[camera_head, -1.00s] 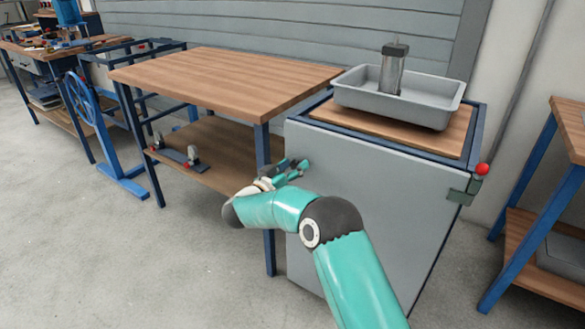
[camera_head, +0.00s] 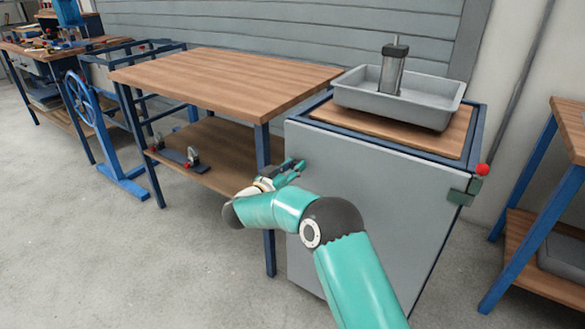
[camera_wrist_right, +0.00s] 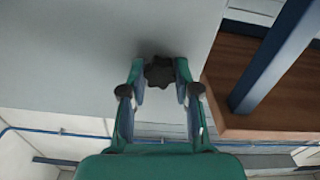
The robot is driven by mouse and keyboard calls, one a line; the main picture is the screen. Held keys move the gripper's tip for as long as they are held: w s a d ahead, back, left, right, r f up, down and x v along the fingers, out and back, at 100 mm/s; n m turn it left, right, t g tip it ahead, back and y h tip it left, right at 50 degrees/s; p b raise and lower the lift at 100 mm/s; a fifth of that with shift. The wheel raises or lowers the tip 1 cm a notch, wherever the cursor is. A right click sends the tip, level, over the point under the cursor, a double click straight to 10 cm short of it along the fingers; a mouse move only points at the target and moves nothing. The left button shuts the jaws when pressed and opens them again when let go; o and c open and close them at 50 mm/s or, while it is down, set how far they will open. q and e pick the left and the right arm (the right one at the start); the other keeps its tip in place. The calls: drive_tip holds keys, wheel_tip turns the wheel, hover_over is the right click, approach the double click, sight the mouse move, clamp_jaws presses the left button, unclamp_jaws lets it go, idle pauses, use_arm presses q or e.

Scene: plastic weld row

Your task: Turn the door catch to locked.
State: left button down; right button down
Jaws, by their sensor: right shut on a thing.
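The grey door (camera_head: 380,200) is the front panel of the cabinet and looks closed. A black lobed knob (camera_wrist_right: 159,72) on the door shows in the right wrist view, between my right fingertips. My right gripper (camera_head: 298,168) is at the door's upper left part and is shut on this knob; it also shows in the right wrist view (camera_wrist_right: 160,78). In the head view the fingers hide the knob. A grey-green catch bracket (camera_head: 463,191) sits at the door's right edge, with a red ball (camera_head: 482,169) above it. My left gripper is out of view.
A grey tray (camera_head: 435,117) holding a metal cylinder (camera_head: 392,70) stands on the cabinet top. A wooden table (camera_head: 220,75) stands close on the left, its front leg near my right gripper. Another bench (camera_head: 572,130) is at right. The floor in front is clear.

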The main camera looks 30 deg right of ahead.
drive_tip(key=m+b, duration=0.4)
drive_tip(key=m, duration=0.4)
drive_tip(key=m+b, duration=0.5)
drive_tip(key=m, duration=0.3)
drive_tip(key=shift+s+f+m, duration=0.15)
drive_tip(key=shift+f+m, duration=0.05)
drive_tip(key=shift+m, duration=0.2)
drive_tip(key=shift+d, duration=0.1)
drive_tip(key=c, duration=0.8)
unclamp_jaws()
drive_tip(key=shift+c, duration=0.2)
drive_tip(key=v, duration=1.2)
drive_tip(key=shift+f, duration=0.1)
